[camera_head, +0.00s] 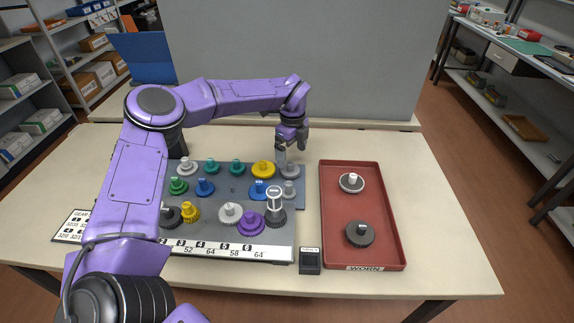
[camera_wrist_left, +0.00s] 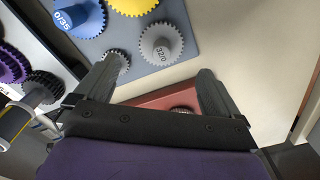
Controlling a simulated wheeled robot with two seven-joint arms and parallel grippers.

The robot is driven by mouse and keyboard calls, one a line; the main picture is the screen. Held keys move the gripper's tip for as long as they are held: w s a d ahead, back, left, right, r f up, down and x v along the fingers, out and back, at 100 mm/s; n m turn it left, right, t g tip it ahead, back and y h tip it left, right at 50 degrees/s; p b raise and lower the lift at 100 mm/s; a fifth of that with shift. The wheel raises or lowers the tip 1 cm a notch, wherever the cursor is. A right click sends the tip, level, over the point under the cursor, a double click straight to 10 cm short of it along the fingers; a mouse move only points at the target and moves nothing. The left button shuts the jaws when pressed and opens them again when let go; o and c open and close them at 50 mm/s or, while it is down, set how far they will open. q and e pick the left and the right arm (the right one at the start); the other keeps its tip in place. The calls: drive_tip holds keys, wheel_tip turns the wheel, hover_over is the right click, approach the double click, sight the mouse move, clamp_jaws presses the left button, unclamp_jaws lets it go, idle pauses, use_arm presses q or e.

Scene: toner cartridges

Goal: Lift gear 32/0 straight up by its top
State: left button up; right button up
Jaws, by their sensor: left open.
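Gear 32/0 is a grey toothed gear with a raised round hub, at the back right corner of the grey board (camera_head: 232,236). It shows in the head view (camera_head: 290,172), partly behind my gripper, and in the wrist view (camera_wrist_left: 161,43) with "32/0" on its hub. My left gripper (camera_head: 292,148) is above it, fingers pointing down. In the left wrist view the open fingers (camera_wrist_left: 156,82) are spread apart with nothing between them. The gear lies beyond the fingertips, and I see no contact. My right gripper is not in view.
A yellow gear (camera_head: 263,169), a blue gear (camera_head: 258,189) and a small grey gear (camera_head: 290,190) stand close by. A red tray (camera_head: 331,250) holds two gears. A grey panel stands behind.

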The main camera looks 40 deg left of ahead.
sight(290, 163)
use_arm(q)
drive_tip(key=f, duration=0.2)
drive_tip(key=f+p, duration=0.1)
drive_tip(key=f, duration=0.1)
drive_tip(key=f+p, duration=0.1)
drive_tip(key=f, duration=0.1)
drive_tip(key=shift+a, duration=0.4)
drive_tip(key=shift+w+f, duration=0.1)
drive_tip(key=shift+f, duration=0.15)
drive_tip(key=c, duration=1.1)
drive_tip(key=shift+d, duration=0.1)
drive_tip(key=shift+c, duration=0.2)
drive_tip(key=shift+r, duration=0.1)
